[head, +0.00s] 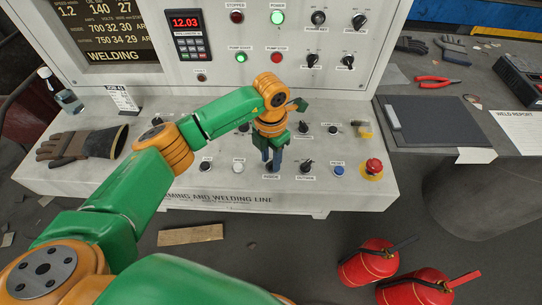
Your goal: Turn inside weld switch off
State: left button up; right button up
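The inside weld switch (269,169) is a small dark knob above the "INSIDE" label, on the front row of the light grey console's sloped panel. My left gripper (271,159) points down over it, with dark blue fingers at the knob. The fingers partly hide the knob, so its pointer direction and any contact are unclear. I cannot tell whether the fingers are shut on it. The similar outside knob (306,165) is just to the right. My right gripper is not in view.
A blue reset button (338,170) and a red emergency stop (373,167) are further right. A work glove (80,145) and a bottle (66,96) are at the left. A clipboard (432,121) lies on the right table.

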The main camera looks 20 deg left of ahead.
pick_arm(q)
jog(key=shift+s+r, duration=0.1)
grip_shut()
jog(key=shift+n, duration=0.3)
jog(key=n, duration=0.2)
jog(key=shift+n+b, duration=0.35)
jog(key=shift+n, duration=0.05)
jog(key=n, duration=0.3)
jog(key=shift+d+n, duration=0.1)
jog(key=shift+n, duration=0.2)
jog(key=n, duration=0.5)
jog(key=shift+d+n+b, duration=0.1)
jog(key=shift+n+b, duration=0.2)
jog(key=shift+b, duration=0.05)
jog(key=n, duration=0.5)
jog(key=shift+n, duration=0.3)
